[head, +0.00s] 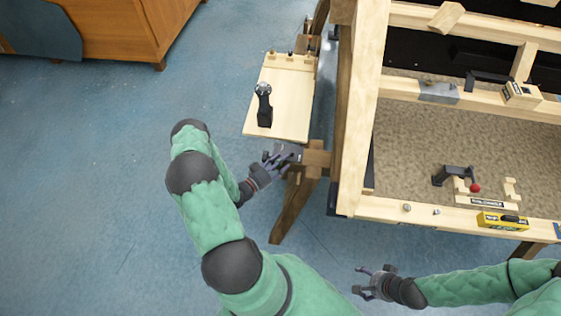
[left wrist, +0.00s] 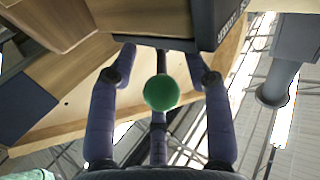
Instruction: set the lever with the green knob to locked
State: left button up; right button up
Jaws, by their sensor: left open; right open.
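The green knob (left wrist: 161,93) is a round ball in the left wrist view, in front of a dark stem. My left gripper (left wrist: 165,68) is open, with fingers on both sides of the knob and visible gaps between. In the head view my left gripper (head: 279,158) is at the wooden frame's left post, beside a grey bracket (head: 291,151). The green knob does not show in the head view. Its lever is mostly hidden, so I cannot tell its setting. My right gripper (head: 374,281) is open and empty, below the frame's front rail.
A wooden shelf (head: 290,98) bearing a black handle (head: 264,104) is just above my left gripper. A red-knobbed lever (head: 475,187) stands inside the frame at right. A yellow level (head: 502,221) lies on the front rail (head: 385,210). Blue floor is open at left.

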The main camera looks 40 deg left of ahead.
pick_arm(q)
jog(key=shift+r, duration=0.1)
jog(key=s+a, duration=0.1)
jog(key=s, duration=1.1)
jog(key=shift+a, duration=0.1)
